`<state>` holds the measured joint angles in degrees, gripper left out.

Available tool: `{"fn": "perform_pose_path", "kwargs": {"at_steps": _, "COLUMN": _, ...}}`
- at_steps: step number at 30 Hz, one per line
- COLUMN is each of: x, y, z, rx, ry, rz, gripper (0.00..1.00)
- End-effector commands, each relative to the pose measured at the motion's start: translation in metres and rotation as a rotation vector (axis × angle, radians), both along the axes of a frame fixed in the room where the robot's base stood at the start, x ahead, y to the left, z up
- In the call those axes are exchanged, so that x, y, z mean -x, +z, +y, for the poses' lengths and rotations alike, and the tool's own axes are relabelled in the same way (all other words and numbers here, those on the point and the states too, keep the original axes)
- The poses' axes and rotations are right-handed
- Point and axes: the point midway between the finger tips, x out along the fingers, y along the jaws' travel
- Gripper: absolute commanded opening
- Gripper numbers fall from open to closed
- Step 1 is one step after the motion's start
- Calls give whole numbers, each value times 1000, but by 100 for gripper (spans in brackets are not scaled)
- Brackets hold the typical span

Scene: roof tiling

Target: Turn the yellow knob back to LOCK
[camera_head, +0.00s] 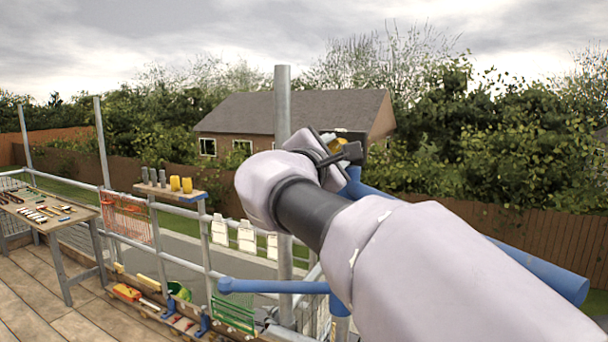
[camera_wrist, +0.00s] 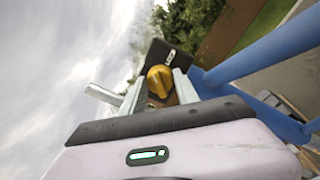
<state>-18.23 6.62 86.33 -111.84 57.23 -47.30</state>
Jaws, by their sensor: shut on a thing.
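The yellow knob (camera_wrist: 159,80) sits between the two metal fingers of my gripper (camera_wrist: 160,86) in the wrist view. The fingers are closed on its sides. Behind it is a dark box or plate (camera_wrist: 165,58) with a small pale mark that is too small to read. In the head view only a small part of the yellow knob (camera_head: 337,145) shows, beside my gripper (camera_head: 343,153) and mostly hidden by my wrist. The knob's exact angle and any LOCK label cannot be made out.
Blue tubes (camera_head: 530,268) run close by on the right and below. A grey scaffold pole (camera_head: 283,105) stands just left of my wrist. A small shelf (camera_head: 172,191) with grey and yellow cylinders and a table (camera_head: 55,216) with tools stand at left.

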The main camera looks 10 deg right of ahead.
Motion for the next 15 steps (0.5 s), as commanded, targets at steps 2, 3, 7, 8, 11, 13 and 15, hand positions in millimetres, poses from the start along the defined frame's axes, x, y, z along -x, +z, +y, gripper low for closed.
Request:
{"fn": "perform_pose_path", "kwargs": {"at_steps": 2, "x": 0, "y": -7, "z": 0, "rx": -58, "ry": 0, "rz": -40, "gripper": 0}}
{"fn": "perform_pose_path", "kwargs": {"at_steps": 3, "x": 0, "y": -7, "z": 0, "rx": -88, "ry": 0, "rz": -61, "gripper": 0}}
{"fn": "perform_pose_path", "kwargs": {"at_steps": 7, "x": 0, "y": -7, "z": 0, "rx": -191, "ry": 1, "rz": -129, "gripper": 0}}
{"fn": "perform_pose_path", "kwargs": {"at_steps": 8, "x": 0, "y": -6, "z": 0, "rx": -215, "ry": 0, "rz": -146, "gripper": 0}}
{"fn": "perform_pose_path", "kwargs": {"at_steps": 11, "x": 0, "y": -6, "z": 1, "rx": -293, "ry": 0, "rz": -196, "gripper": 0}}
{"fn": "perform_pose_path", "kwargs": {"at_steps": 13, "x": -1, "y": -6, "z": 1, "rx": -346, "ry": 1, "rz": -232, "gripper": 0}}
{"fn": "perform_pose_path", "kwargs": {"at_steps": 15, "x": -1, "y": -6, "z": 1, "rx": -398, "ry": 0, "rz": -266, "gripper": 0}}
